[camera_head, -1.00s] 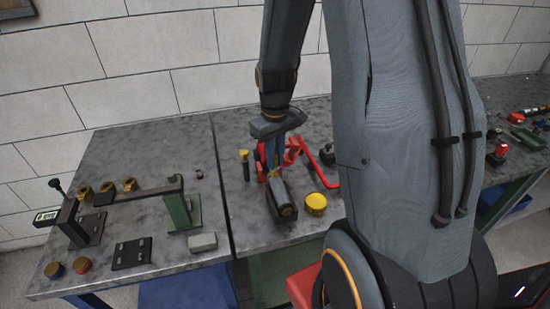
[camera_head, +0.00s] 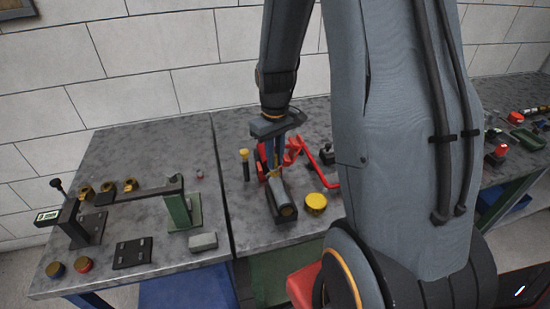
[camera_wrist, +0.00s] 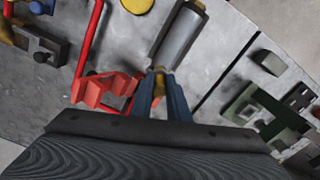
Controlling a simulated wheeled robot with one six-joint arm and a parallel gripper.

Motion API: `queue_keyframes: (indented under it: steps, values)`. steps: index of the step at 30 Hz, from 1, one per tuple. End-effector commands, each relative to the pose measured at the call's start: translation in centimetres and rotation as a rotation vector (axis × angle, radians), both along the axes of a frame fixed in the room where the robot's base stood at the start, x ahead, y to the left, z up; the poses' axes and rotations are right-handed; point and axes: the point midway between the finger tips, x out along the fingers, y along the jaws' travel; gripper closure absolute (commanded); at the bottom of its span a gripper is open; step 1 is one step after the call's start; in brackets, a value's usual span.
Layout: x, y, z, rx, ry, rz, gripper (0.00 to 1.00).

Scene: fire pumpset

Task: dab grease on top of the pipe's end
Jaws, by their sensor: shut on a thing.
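A red tool or stand (camera_head: 328,171) is close behind and right of the gripper. A yellow-topped black item (camera_head: 245,164) stands to the left. A green block (camera_head: 182,209) and a gauge (camera_head: 76,222) occupy the left bench. Bare bench lies left of the pipe.

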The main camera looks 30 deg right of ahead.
Motion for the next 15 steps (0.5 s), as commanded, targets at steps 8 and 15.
queue_keyframes:
  steps: [8, 15]
  values:
    - [1.1, -0.2, 0.0, -0.001, -0.001, 0.000, 1.00]
    - [2.0, -0.4, -0.1, 0.000, -0.001, 0.000, 1.00]
